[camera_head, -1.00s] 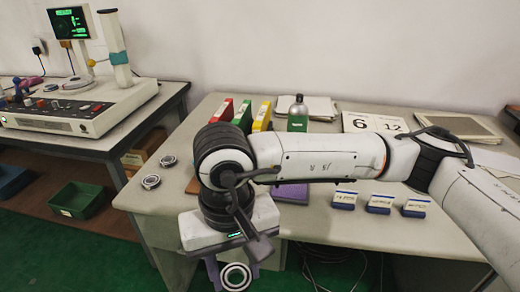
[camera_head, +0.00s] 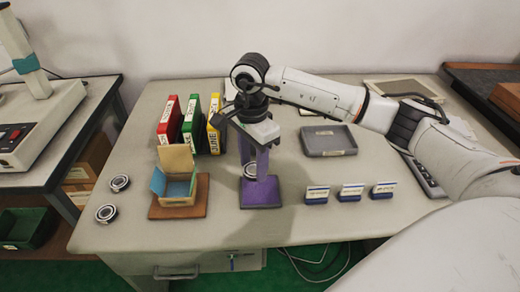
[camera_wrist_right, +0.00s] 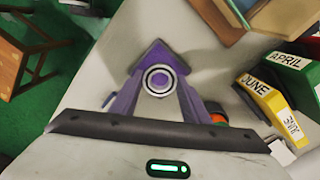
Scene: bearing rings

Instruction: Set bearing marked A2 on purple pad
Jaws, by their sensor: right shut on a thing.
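My right gripper (camera_head: 251,170) is shut on a bearing ring (camera_head: 249,171) with a dark rim and pale face. The ring hangs above the purple pad (camera_head: 262,194) on the table; I cannot tell how large the gap is. In the right wrist view the ring (camera_wrist_right: 159,80) sits between the purple fingertips (camera_wrist_right: 160,88), with the pad (camera_wrist_right: 157,53) behind it. Two more bearings, one farther (camera_head: 120,183) and one nearer (camera_head: 106,213), lie at the table's left edge. No A2 mark is readable. My left gripper is out of view.
An open box (camera_head: 178,198) on a brown pad stands left of the purple pad. Red (camera_head: 169,120), green (camera_head: 190,122) and yellow (camera_head: 214,133) binders stand behind. A grey tray (camera_head: 328,140) lies to the right, and three blue-and-white blocks (camera_head: 351,193) line the front.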

